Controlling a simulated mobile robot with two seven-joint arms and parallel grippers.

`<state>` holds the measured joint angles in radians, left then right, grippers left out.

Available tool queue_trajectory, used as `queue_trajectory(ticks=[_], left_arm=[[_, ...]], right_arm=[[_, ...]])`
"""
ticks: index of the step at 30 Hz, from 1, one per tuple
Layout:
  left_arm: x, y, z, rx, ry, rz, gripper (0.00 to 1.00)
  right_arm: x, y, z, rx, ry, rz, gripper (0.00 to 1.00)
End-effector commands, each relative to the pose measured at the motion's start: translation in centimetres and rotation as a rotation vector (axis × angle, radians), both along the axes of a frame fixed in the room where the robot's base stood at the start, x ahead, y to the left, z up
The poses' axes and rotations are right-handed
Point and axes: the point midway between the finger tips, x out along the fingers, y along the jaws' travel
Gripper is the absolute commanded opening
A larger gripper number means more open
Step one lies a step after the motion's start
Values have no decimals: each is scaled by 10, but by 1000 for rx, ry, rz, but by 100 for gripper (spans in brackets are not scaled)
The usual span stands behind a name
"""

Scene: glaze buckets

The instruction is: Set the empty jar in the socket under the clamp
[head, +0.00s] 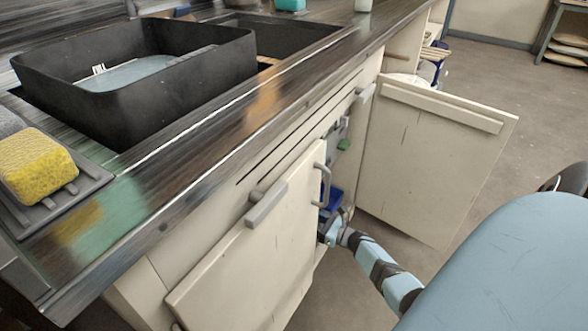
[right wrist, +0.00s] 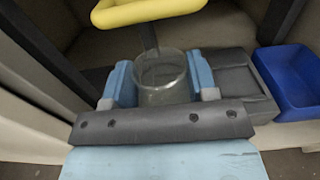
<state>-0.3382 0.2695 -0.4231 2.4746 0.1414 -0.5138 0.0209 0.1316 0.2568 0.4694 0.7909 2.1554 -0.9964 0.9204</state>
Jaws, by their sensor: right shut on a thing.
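My right gripper (right wrist: 162,76) is shut on a clear glass jar (right wrist: 162,97), with one blue finger on each side of it. The jar looks empty and roughly upright. A curved yellow bar (right wrist: 150,12), possibly part of the clamp, shows above and beyond the jar in the right wrist view. A dark upright piece stands between the bar and the jar. I cannot make out the socket, and the jar's base is hidden by my gripper. In the head view my right arm reaches into the cabinet under the counter. My left gripper is not in view.
A blue bin (right wrist: 290,80) and a dark grey box (right wrist: 237,82) stand right of the jar. In the head view two cabinet doors stand open, a near one (head: 250,262) and a far one (head: 432,155). A black basin (head: 190,85) and yellow sponge (head: 36,165) are on the counter.

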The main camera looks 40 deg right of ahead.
Motion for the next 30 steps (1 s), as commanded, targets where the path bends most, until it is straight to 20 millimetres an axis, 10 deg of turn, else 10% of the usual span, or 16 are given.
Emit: queue_trajectory(ticks=[18, 30], left_arm=[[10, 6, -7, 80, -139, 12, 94], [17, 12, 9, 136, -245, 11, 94]], right_arm=[[80, 22, -2, 0, -2, 0, 16], [78, 22, -15, -1, 1, -1, 16]])
